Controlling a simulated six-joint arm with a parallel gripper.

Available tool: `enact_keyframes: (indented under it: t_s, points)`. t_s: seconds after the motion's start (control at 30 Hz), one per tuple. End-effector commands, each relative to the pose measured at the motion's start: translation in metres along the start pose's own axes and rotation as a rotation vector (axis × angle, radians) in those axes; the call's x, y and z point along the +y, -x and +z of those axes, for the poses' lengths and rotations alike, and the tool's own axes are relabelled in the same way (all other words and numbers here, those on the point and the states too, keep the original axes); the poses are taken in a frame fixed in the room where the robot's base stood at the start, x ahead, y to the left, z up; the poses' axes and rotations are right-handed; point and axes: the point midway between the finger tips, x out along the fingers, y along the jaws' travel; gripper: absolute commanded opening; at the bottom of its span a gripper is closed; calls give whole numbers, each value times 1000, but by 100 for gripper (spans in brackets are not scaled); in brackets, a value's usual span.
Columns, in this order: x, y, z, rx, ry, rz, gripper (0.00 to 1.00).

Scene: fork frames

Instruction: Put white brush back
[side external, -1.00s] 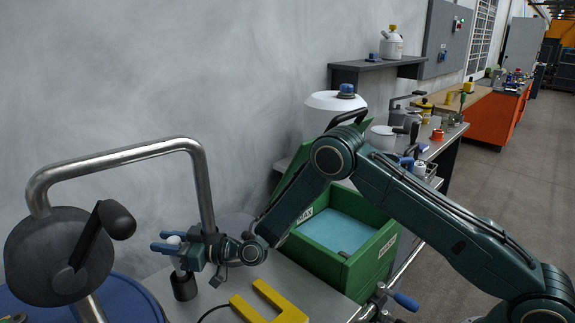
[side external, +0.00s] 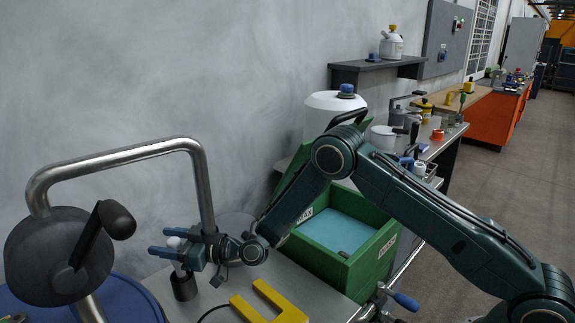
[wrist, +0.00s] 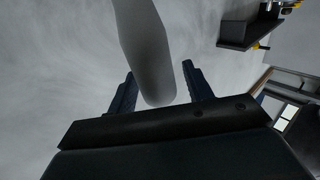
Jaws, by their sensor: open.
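The white brush (side external: 174,243) stands upright, its lower end at a small dark cylindrical holder (side external: 184,287) on the metal table at the left. How deep it sits in the holder is partly hidden by my gripper. My gripper (side external: 160,241) is open, with its blue fingers on either side of the brush's white top part. In the wrist view, the pale rounded handle of the brush (wrist: 150,50) lies between my two fingers (wrist: 158,72), with a visible gap on the right side.
A bent metal pipe with a dark round disc (side external: 60,265) rises close by my gripper. A yellow U-shaped piece (side external: 268,303) lies on the table in front. A green open box (side external: 330,260) stands to the right, and the grey wall is behind.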

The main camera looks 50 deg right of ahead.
Motion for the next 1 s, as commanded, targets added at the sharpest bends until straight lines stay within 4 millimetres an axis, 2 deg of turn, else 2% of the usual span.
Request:
enact_keyframes:
  t_s: [0.7, 1.0]
  points:
    - [1, 62, 2, -4, -1, 2, 51]
    - [0, 73, 1, -1, -1, 1, 51]
